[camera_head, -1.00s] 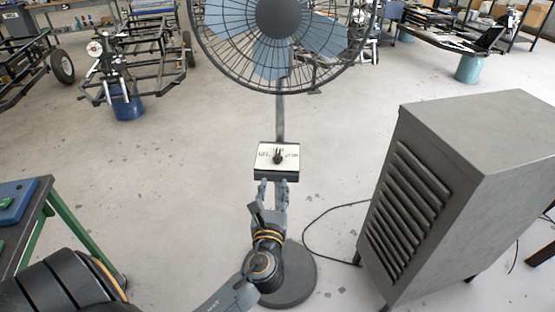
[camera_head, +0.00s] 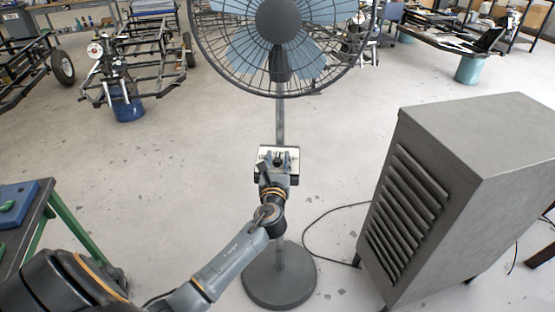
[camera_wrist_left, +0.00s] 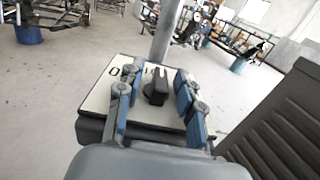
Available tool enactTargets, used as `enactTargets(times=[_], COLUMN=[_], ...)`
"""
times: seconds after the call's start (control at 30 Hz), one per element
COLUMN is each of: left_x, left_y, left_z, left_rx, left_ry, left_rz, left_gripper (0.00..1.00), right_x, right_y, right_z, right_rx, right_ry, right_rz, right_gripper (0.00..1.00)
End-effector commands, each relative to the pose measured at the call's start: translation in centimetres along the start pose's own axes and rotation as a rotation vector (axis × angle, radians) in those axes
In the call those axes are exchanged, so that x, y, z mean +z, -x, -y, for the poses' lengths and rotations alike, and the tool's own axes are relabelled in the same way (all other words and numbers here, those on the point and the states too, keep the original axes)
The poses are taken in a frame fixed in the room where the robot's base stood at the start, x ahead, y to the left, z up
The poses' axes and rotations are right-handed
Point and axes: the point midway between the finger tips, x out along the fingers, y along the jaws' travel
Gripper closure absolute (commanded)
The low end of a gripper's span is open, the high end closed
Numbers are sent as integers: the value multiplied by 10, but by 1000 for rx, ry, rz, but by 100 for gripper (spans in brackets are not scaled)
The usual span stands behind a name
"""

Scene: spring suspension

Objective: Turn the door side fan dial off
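The pedestal fan (camera_head: 279,18) stands ahead of me, its control box with a white top plate (camera_head: 264,152) on the pole. In the left wrist view the plate (camera_wrist_left: 98,99) shows printed marks, partly hidden by the fingers, and a black dial (camera_wrist_left: 155,86) in its middle. My left gripper (camera_head: 279,161) is at the box. In the left wrist view its two blue-padded fingers (camera_wrist_left: 155,78) are open, one on each side of the dial, with a visible gap to it. My right gripper is not in view.
A grey louvred cabinet (camera_head: 470,180) stands right of the fan. The fan's round base (camera_head: 279,290) is on the floor, with a black cable (camera_head: 318,219) to its right. A green-legged table (camera_head: 62,212) is at left.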

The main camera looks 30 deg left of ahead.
Motion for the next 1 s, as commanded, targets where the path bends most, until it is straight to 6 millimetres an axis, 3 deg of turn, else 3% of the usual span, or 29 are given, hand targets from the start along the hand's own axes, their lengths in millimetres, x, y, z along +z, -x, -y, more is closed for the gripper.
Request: enactTargets(times=[0.1,0.3,0.73,1.0], left_x=[0,0,0,0], left_y=[0,0,0,0], left_z=[0,0,0,3], left_rx=[0,0,24,157], left_ry=[0,0,0,5], left_rz=[0,0,1,1], left_gripper=[63,100,100,100], right_x=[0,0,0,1], right_y=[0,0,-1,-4], right_z=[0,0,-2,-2], right_rx=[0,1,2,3], right_ry=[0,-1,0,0], right_rz=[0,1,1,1], right_gripper=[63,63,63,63])
